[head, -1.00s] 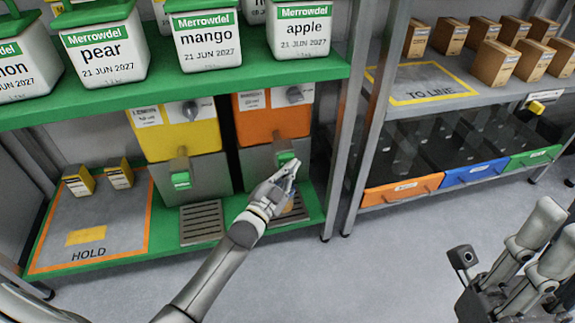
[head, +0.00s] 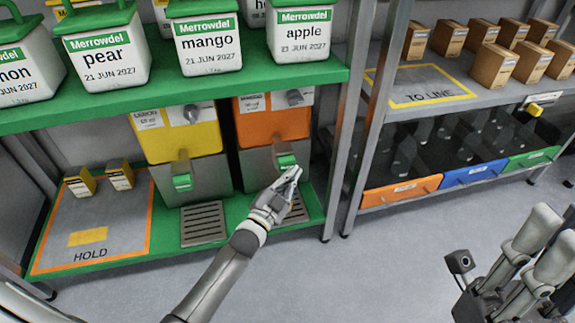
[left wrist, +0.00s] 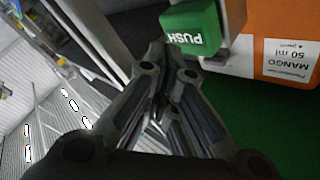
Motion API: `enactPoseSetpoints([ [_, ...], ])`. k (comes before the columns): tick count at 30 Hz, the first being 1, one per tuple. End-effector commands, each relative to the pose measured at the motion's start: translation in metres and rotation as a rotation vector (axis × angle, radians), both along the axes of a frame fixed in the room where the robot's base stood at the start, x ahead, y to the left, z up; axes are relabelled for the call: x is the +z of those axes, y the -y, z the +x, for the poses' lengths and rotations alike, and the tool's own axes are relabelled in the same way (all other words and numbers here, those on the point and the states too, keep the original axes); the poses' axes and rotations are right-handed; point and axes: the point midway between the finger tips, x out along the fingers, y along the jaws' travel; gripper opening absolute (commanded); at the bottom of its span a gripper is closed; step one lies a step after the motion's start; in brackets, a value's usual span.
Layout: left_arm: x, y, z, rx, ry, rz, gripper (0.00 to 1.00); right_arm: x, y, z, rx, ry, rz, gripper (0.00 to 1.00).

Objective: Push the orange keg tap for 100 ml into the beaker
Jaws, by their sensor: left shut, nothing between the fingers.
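The orange keg (head: 272,124) stands on the lower green shelf, right of a yellow keg. Its green tap (head: 287,162), marked PUSH, sits on the grey front; the tap also shows close up in the left wrist view (left wrist: 192,27). My left gripper (head: 295,172) is shut and empty, its tips just below and in front of the tap. Whether they touch it I cannot tell. In the left wrist view the keg's label reads MANGO 50 ml. I cannot make out the beaker; my gripper covers part of the drip tray (head: 297,210). My right gripper (head: 535,245) is at the lower right, its jaws unclear.
The yellow keg (head: 180,135) with its own green tap is on the left. A HOLD mat (head: 110,215) carries two small boxes. Labelled white jugs line the green shelf above. A metal post (head: 345,140) stands right of the orange keg. Floor in front is clear.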

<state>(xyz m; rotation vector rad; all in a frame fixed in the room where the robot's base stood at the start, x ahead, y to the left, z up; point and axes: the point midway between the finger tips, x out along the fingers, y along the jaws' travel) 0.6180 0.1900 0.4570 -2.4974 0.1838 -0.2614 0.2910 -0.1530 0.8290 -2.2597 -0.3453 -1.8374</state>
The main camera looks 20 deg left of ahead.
Motion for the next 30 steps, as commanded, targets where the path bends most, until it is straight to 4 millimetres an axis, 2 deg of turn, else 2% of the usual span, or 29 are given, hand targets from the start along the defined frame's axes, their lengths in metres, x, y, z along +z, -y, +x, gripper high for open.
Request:
enactPoseSetpoints([
  [10,0.0,0.002,-0.002,0.0,0.0,0.0,0.0,-0.002,0.0,0.001,0.001,-0.012,-0.002,0.19],
  [24,0.001,0.026,-0.038,0.0,-0.002,-0.001,0.0,0.023,0.0,-0.001,0.001,0.006,-0.002,0.19],
  [30,0.0,0.029,-0.042,-0.001,0.001,0.0,0.0,0.026,0.0,-0.002,0.001,0.011,-0.002,0.19],
])
